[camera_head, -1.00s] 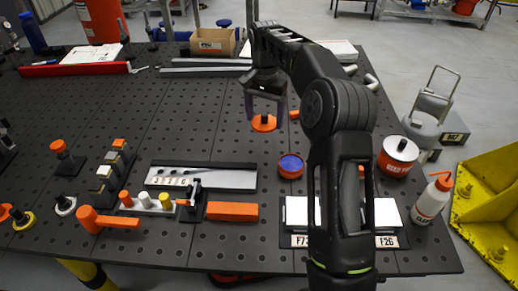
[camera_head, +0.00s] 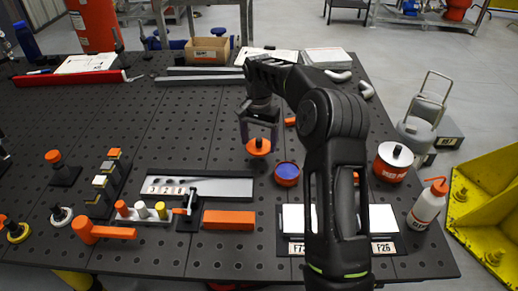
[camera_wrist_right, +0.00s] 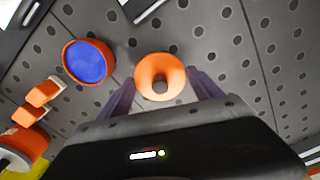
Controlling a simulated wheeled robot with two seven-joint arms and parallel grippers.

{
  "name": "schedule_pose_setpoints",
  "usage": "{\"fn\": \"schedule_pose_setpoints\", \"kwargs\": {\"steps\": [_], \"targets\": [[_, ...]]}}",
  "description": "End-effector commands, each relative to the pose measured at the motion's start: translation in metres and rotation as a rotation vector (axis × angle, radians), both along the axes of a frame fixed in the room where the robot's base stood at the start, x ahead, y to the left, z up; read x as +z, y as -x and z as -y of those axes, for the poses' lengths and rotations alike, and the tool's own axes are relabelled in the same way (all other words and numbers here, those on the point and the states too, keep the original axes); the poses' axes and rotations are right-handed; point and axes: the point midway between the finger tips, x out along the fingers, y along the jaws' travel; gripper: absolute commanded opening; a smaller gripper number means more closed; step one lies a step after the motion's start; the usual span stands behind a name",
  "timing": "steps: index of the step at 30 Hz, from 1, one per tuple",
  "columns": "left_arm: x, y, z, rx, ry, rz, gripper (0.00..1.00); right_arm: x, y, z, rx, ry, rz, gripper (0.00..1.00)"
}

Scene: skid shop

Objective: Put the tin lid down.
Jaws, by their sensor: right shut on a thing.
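The tin lid (camera_head: 258,147) is an orange disc with a dark central knob. It also shows in the right wrist view (camera_wrist_right: 160,76), between the purple fingers. My right gripper (camera_head: 259,133) is shut on the lid, with a finger on each side of it. The lid is low over the dark perforated table (camera_head: 215,120); I cannot tell whether it touches it. A round orange tin (camera_head: 287,175) with a blue inside stands just right of and nearer than the lid. It also shows in the wrist view (camera_wrist_right: 88,62). My left gripper is not in view.
A grey plate (camera_head: 225,186), an orange bar (camera_head: 228,219) and a rack of pegs (camera_head: 143,213) lie left of the tin. An orange-white can (camera_head: 392,162) and a bottle (camera_head: 427,203) stand at the right edge. Bare table surrounds the lid's left and far sides.

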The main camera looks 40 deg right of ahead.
Motion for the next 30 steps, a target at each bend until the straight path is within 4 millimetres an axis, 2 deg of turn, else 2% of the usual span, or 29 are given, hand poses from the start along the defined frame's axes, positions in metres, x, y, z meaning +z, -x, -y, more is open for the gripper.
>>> {"fn": "schedule_pose_setpoints", "kwargs": {"steps": [8, 20, 21, 28, 30], "targets": [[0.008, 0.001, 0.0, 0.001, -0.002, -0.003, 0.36, -0.033, 0.001, 0.0, 0.0, -0.002, -0.003, 0.35], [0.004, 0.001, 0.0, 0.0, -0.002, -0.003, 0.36, -0.04, 0.001, 0.0, 0.0, 0.0, -0.001, 0.35], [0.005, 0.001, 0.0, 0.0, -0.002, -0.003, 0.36, -0.039, 0.0, 0.0, 0.0, 0.0, -0.001, 0.77], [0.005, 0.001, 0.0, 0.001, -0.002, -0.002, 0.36, -0.039, 0.001, 0.0, 0.0, 0.0, -0.001, 0.95], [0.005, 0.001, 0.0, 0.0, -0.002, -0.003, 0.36, -0.039, 0.001, 0.0, 0.0, 0.0, -0.001, 0.97]]}}
